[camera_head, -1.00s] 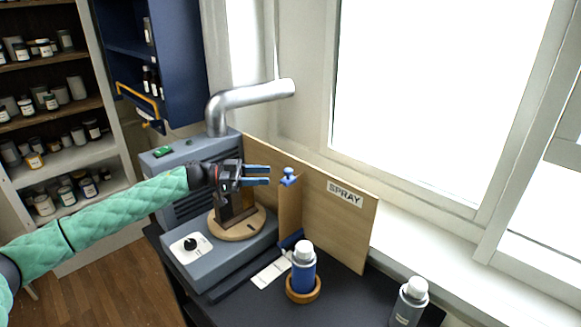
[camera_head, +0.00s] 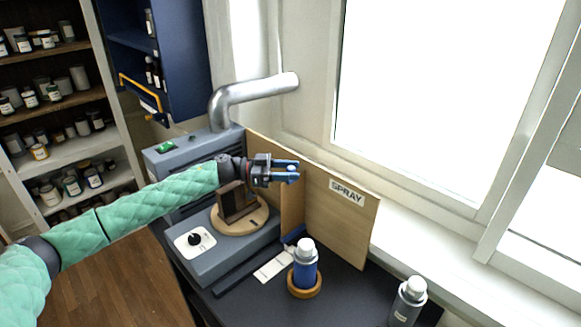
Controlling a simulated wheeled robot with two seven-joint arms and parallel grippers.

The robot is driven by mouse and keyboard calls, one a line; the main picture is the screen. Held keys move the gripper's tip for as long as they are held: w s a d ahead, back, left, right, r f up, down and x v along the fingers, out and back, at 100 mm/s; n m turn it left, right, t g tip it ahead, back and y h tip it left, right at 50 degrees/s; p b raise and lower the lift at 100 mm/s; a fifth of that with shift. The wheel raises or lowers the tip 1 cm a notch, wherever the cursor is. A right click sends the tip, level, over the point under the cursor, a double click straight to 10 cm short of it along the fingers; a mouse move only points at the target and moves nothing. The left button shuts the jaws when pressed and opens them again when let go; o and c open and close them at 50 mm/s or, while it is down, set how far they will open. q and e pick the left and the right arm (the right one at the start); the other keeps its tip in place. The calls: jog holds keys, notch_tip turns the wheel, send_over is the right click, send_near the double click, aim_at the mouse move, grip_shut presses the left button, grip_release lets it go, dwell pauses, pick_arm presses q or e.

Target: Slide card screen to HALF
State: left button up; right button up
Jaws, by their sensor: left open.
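The card screen (camera_head: 292,208) is a narrow upright tan panel. It stands in front of the larger tan board marked SPRAY (camera_head: 338,225), at that board's left part. A blue knob on the screen's top edge is mostly hidden by my fingers. My left gripper (camera_head: 292,173) has its blue fingers level with the knob, one on the far side and one on the near side in the picture. The fingers are apart; I cannot tell whether they touch the knob. My right gripper is out of view.
A grey machine (camera_head: 215,262) with a dial (camera_head: 195,240) and round wooden turntable (camera_head: 240,222) lies below my arm. A blue spray can (camera_head: 305,270) stands in a wooden ring, with a white card (camera_head: 273,266) beside it. A grey can (camera_head: 408,300) stands right. A metal pipe (camera_head: 250,95) is behind.

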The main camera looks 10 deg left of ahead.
pick_arm(q)
jog(key=shift+w+d+f, duration=0.1)
jog(key=shift+w+d, duration=0.05)
jog(key=shift+d, duration=0.1)
jog(key=shift+c, duration=0.5)
